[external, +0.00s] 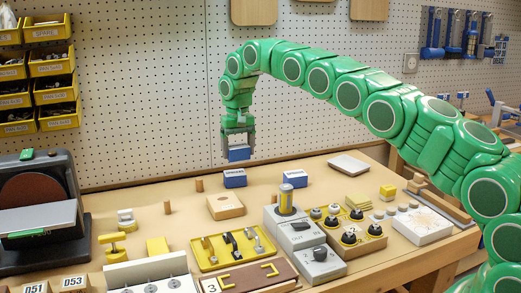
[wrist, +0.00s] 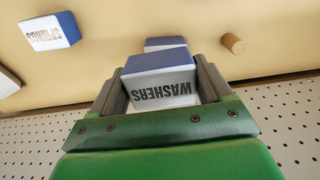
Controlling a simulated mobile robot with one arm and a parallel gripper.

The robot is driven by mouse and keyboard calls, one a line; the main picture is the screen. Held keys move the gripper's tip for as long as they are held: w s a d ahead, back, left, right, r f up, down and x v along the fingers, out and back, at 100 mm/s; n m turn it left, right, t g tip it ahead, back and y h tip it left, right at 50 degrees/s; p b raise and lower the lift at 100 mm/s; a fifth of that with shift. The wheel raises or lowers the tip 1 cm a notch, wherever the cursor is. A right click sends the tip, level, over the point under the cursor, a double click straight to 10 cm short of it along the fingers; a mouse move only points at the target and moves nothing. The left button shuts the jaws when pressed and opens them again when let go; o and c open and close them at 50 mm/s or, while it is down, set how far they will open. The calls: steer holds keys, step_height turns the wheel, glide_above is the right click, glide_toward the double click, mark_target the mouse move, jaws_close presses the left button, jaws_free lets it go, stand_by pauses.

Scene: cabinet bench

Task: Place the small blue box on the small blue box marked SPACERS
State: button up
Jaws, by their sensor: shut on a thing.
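My gripper (external: 238,143) is shut on a small blue-topped box with a white front (external: 239,154), held in the air. In the wrist view the held box (wrist: 162,85) reads WASHERS, upside down, between my fingers (wrist: 160,92). A second small blue box (external: 234,178) stands on the bench below it, with a visible gap between. In the wrist view this lower box (wrist: 165,43) is mostly hidden behind the held one, and its label cannot be read. Another small blue box (external: 291,187) stands to its right; its label in the wrist view (wrist: 47,35) looks like SPRINGS.
A wooden peg (external: 199,185) stands left of the lower box, and a wooden block (external: 225,206) lies in front. A yellow tray (external: 205,265) and grey switch boxes (external: 300,236) are nearer. The pegboard wall (external: 160,120) is behind. Bench around the lower box is mostly clear.

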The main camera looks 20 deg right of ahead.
mark_target(235, 173)
steer(key=shift+w+a+f, duration=0.25)
steer(key=shift+w+f, duration=0.45)
steer(key=shift+f, duration=0.2)
steer(key=shift+w+f, duration=0.15)
steer(key=shift+w, duration=0.05)
steer(key=shift+f, duration=1.6)
steer(key=shift+f, duration=0.1)
steer(key=o, duration=1.1)
step_height(235, 173, up, 7)
steer(key=shift+f, duration=0.15)
steer(key=shift+r, duration=0.5)
